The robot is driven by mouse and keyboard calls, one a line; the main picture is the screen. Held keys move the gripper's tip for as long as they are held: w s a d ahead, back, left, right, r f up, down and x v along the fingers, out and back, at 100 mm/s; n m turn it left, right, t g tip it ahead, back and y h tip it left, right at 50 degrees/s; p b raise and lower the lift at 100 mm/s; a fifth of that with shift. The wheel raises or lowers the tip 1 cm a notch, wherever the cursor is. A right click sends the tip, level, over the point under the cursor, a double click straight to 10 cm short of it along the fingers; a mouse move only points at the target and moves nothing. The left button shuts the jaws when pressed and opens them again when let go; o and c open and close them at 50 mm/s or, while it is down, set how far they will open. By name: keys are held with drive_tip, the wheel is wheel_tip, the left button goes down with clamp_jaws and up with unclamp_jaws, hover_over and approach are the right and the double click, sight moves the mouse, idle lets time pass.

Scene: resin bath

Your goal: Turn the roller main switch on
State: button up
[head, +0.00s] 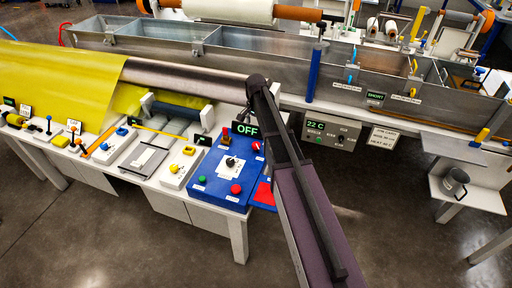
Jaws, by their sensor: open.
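A blue control panel (214,193) sits on the near end of the white table. A black rotary switch (231,162) on a white plate is near its middle; its label is too small to read. A dark display (245,129) at the panel's back reads OFF in green. My arm reaches in from the bottom right, and its dark end hangs just behind the panel's right side. My gripper (248,113) is small and partly hidden there, apart from the rotary switch; its fingers are hard to make out.
The panel also carries a green button (202,179), a red button (236,188) and a red-topped control (257,146). A steel roller (185,78) and yellow sheet (60,75) lie to the left. A blue post (316,75) stands at right by the long metal bath (270,50).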

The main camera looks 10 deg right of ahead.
sight(256, 144)
drive_tip(key=shift+f+b, duration=5.5)
drive_tip(key=shift+f, duration=0.3)
drive_tip(key=c, duration=1.1)
